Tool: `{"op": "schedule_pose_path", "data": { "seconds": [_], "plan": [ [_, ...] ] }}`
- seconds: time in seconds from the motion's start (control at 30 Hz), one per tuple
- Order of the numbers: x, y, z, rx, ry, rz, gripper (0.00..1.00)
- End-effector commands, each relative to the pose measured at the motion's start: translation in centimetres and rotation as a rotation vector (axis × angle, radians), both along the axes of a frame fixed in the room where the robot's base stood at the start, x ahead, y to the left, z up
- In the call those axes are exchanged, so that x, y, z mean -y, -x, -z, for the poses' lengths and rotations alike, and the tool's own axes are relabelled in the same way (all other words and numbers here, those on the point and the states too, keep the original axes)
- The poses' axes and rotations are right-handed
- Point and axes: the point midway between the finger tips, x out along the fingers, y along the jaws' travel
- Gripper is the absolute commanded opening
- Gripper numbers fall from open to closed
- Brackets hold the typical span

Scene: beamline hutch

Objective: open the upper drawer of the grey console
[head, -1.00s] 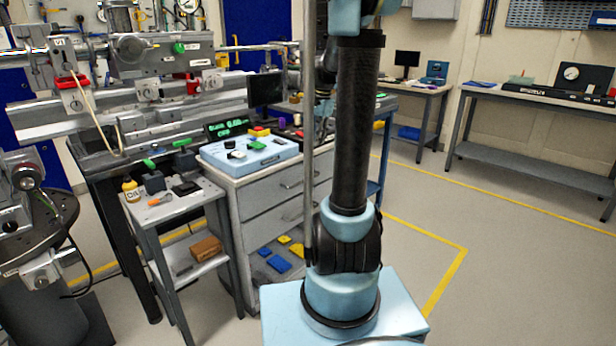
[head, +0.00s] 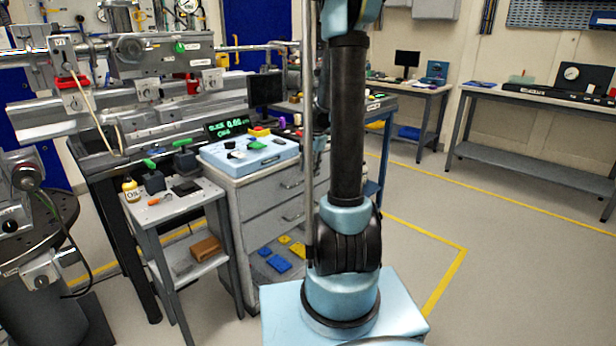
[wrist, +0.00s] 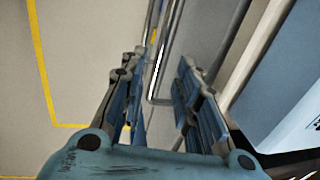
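The grey console (head: 236,204) stands left of my arm in the head view. Its upper drawer (head: 262,197) looks shut, with a bar handle (head: 292,184) partly hidden behind my arm. A second drawer (head: 270,226) sits below it. My gripper is hidden behind the arm in the head view. In the wrist view my gripper (wrist: 155,95) is open, fingers apart. A metal bar with a bent end, seemingly a drawer handle (wrist: 160,75), shows between the fingers. I cannot tell whether they touch it.
A light blue control box (head: 250,153) sits on the console top. A small side table (head: 175,203) with a bottle stands to its left. Blue and yellow pieces (head: 278,262) lie on the open shelf below the drawers. The floor to the right (head: 520,260) is clear.

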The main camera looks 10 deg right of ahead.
Motion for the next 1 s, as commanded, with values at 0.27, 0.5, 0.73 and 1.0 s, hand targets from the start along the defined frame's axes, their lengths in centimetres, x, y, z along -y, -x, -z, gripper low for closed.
{"op": "schedule_pose_path", "data": {
  "seconds": [0.27,0.5,0.73,1.0],
  "plan": [
    [-0.3,-0.5,2.8,0.000,0.000,-0.001,0.30],
    [-0.4,-0.5,3.5,0.000,0.000,0.000,0.30],
    [-0.4,-0.5,3.5,0.000,0.000,0.000,0.25],
    [-0.4,-0.5,3.5,0.000,0.000,0.000,0.00]
  ]
}}
